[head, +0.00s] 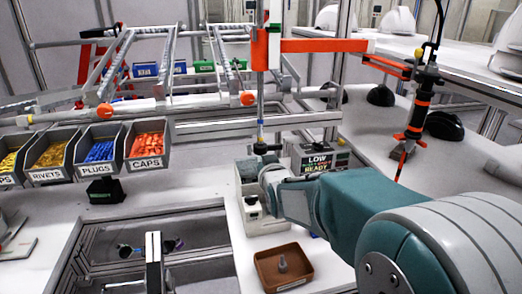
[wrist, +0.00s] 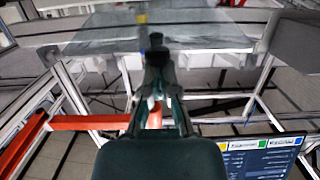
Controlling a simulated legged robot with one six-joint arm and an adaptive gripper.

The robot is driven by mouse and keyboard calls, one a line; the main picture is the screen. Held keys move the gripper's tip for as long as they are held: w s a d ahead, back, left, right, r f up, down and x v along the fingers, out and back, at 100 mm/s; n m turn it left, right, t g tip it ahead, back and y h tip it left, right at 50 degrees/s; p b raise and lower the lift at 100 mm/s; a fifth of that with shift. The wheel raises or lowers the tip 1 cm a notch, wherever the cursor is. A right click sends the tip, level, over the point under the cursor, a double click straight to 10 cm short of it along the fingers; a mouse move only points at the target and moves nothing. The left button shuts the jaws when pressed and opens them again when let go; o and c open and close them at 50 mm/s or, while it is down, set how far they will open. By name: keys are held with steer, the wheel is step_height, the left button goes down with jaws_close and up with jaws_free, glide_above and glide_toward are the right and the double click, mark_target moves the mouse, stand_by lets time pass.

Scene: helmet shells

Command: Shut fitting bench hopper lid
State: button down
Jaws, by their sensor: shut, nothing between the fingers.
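My gripper (wrist: 156,42) is shut and empty in the wrist view, its dark fingers together at the picture's upper middle. A grey, see-through panel (wrist: 205,36) lies behind the fingertips; whether it is the hopper lid, and whether they touch it, I cannot tell. In the head view my teal arm reaches in from the lower right and its wrist ends over a pale box-like unit (head: 250,212). The fingers are not clear there. No lid can be surely picked out; a framed recess (head: 195,240) with a dark interior lies at the lower left.
Grey bins, one of orange caps (head: 147,145), line the left. A LOW/READY sign (head: 322,161) stands behind my wrist. A brown tray (head: 283,267) sits in front. An orange-armed fixture (head: 320,45) rises at the back. A screen (wrist: 265,157) shows in the wrist view.

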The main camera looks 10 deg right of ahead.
steer(key=shift+s+f, duration=0.2)
steer(key=shift+f, duration=0.45)
steer(key=shift+s+f, duration=0.25)
steer(key=shift+f, duration=0.35)
steer(key=shift+s+f, duration=0.2)
steer(key=shift+f, duration=0.45)
steer(key=shift+s, duration=0.1)
steer(key=s+g, duration=1)
steer(key=s, duration=2.1)
steer(key=shift+s+f+g, duration=0.3)
steer(key=shift+s, duration=0.05)
